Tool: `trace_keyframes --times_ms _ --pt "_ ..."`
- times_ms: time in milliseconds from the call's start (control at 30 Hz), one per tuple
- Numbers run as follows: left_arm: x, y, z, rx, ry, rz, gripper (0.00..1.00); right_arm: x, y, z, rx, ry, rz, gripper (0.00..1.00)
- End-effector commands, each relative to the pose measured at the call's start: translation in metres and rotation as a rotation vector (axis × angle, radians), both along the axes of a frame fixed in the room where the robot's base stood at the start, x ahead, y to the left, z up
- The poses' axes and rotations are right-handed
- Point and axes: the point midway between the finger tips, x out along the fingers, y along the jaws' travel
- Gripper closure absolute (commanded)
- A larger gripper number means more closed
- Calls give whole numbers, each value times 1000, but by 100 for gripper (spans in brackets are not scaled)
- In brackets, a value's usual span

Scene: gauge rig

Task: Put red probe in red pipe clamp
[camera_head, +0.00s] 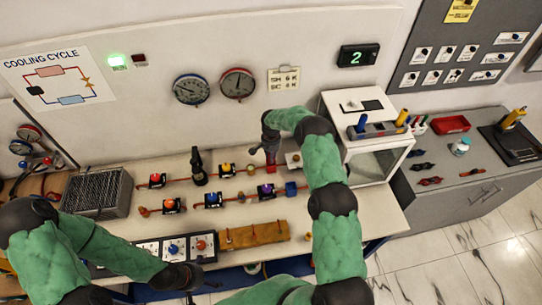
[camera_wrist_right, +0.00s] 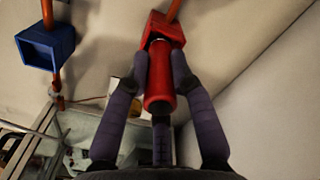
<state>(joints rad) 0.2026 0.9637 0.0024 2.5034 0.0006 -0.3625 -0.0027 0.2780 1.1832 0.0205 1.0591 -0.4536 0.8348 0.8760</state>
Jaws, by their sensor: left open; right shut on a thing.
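The red probe (camera_wrist_right: 158,92) is a red cylinder held between the two dark fingers of my right gripper (camera_wrist_right: 160,82) in the right wrist view. Its far end meets the red pipe clamp (camera_wrist_right: 167,27), a red block on an orange pipe. The probe looks lined up with the clamp; how deep it sits inside is hard to tell. In the head view my right gripper (camera_head: 269,146) is above the red clamp (camera_head: 270,168), and the probe is mostly hidden. My left gripper (camera_head: 190,279) is low at the front edge of the bench, away from the clamp and empty.
A blue clamp (camera_wrist_right: 45,47) is beside the red one; it also shows in the head view (camera_head: 291,188). Several valves line the pipes to the left. A white box (camera_head: 368,150) with a probe rack (camera_head: 380,130) stands to the right. A grey heat exchanger (camera_head: 97,190) is at left.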

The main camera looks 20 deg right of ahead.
Motion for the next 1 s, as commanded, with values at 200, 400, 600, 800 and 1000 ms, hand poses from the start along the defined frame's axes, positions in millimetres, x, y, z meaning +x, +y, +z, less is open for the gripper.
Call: trace_keyframes --times_ms 200,400,600,800,1000 --pt "0 0 -4 0 0 0 0 0 0 -3 0 0 0 62" --pt "0 0 -3 0 0 0 0 0 0 -2 0 0 0 52" --pt "0 0 -2 0 0 0 0 0 0 -1 0 0 0 52" --pt "0 0 -3 0 0 0 0 2 0 14 -1 -3 0 52" --pt "0 0 -10 0 0 0 0 1 -1 51 -2 -4 0 52"
